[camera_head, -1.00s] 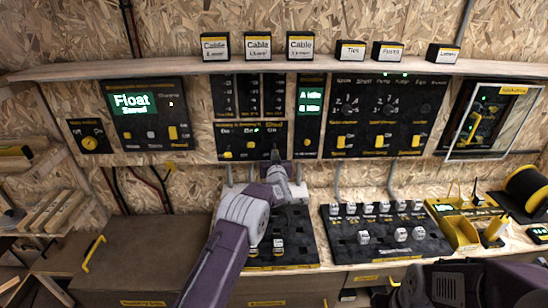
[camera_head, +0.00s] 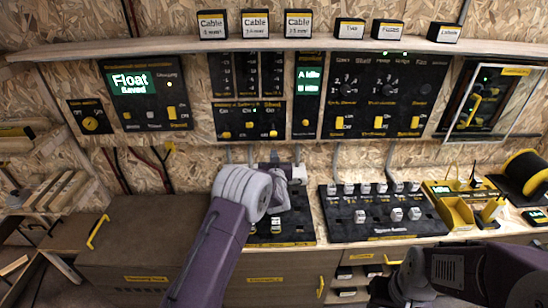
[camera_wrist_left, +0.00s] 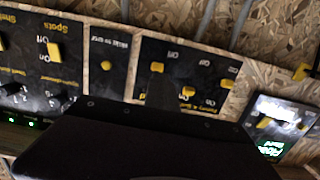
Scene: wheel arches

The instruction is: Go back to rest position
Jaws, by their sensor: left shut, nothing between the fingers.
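My left gripper (camera_head: 276,160) is just below the small three-switch panel (camera_head: 250,121) on the back wall, in front of the wood and clear of the switches. It is shut and empty; my wrist hides part of it. In the left wrist view the same panel (camera_wrist_left: 185,75) appears upside down, with its yellow switches, beyond the dark gripper body. My right arm shows at the lower right of the head view; its fingers cannot be made out.
Below my left arm, a black tray (camera_head: 290,238) holds small blocks. A second black tray (camera_head: 385,228) with several grey blocks stands to its right. A yellow bin (camera_head: 455,208) and a cable spool (camera_head: 525,170) are further right. A shelf (camera_head: 300,45) runs above the panels.

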